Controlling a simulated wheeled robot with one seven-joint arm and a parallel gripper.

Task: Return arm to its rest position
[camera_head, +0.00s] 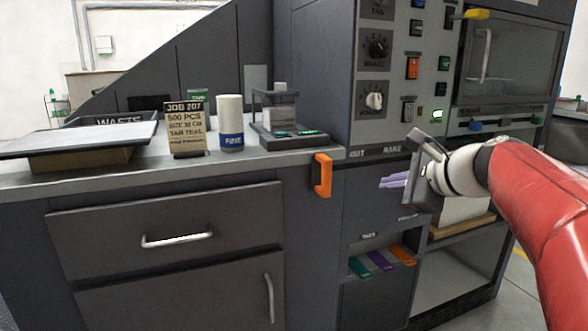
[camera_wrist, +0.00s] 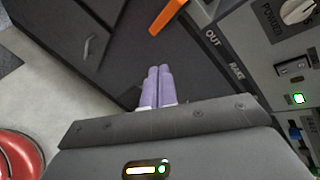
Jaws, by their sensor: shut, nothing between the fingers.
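My gripper (camera_head: 393,181) is in front of the dark cabinet, at the right of the head view, below the control panel. Its two purple fingers are together with nothing between them. The fingers also show in the wrist view (camera_wrist: 157,86), side by side and pointing toward the cabinet front. My red and white arm reaches in from the right edge of the head view. The fingers appear apart from the cabinet front, though the exact gap is hard to tell.
An orange handle (camera_head: 322,175) sticks out at the counter's corner. The control panel (camera_head: 392,80) has knobs and switches, with a lit green one (camera_head: 437,115). A job card (camera_head: 186,128), a white and blue cylinder (camera_head: 230,122) and a small stand (camera_head: 285,115) are on the counter. Coloured tabs (camera_head: 381,261) sit lower down.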

